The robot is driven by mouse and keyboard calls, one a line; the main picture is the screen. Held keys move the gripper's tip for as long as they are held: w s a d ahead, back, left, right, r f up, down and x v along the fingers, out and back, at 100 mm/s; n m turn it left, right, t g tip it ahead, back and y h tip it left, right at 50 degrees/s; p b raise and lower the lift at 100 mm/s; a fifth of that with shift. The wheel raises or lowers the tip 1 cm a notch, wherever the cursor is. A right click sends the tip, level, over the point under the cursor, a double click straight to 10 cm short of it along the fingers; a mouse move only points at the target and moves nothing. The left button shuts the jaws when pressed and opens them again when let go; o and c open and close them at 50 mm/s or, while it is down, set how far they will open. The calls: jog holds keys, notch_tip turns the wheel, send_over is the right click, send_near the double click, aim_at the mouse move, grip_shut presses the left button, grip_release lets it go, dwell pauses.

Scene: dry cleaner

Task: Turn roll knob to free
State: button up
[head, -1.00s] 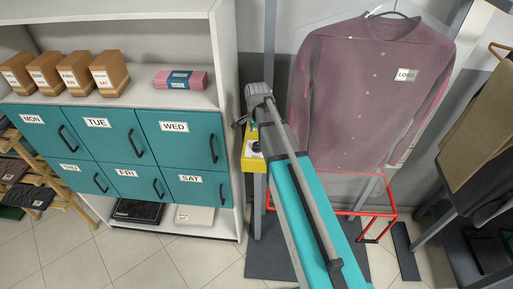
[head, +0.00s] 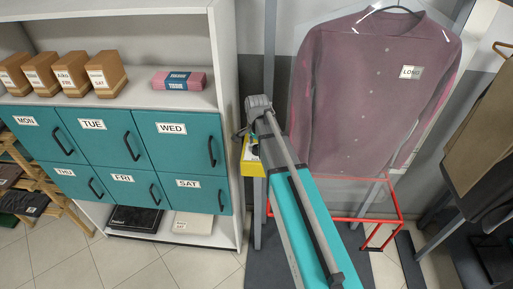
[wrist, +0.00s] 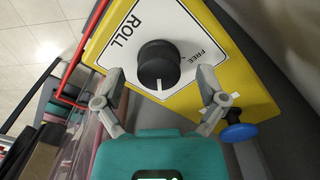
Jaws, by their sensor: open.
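The roll knob (wrist: 158,66) is a round black dial on a white plate of a yellow box (wrist: 259,99) in the wrist view. The plate reads ROLL, with FREE and a tick at one side. The knob's white pointer line points down toward my gripper, not at the FREE mark. My gripper (wrist: 161,82) is open, with one grey fingertip on each side of the knob; I cannot tell whether they touch it. In the head view the yellow box (head: 252,160) shows behind my arm, which hides its knob side in part.
A blue round button (wrist: 238,133) sticks out beside the box, close to the right finger. A red frame (head: 345,218) stands right of the box, below a bagged shirt (head: 365,90). A shelf with teal drawers (head: 172,140) stands close on the left.

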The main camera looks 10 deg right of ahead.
jog(key=shift+c, duration=0.2)
jog(key=c, duration=1.1)
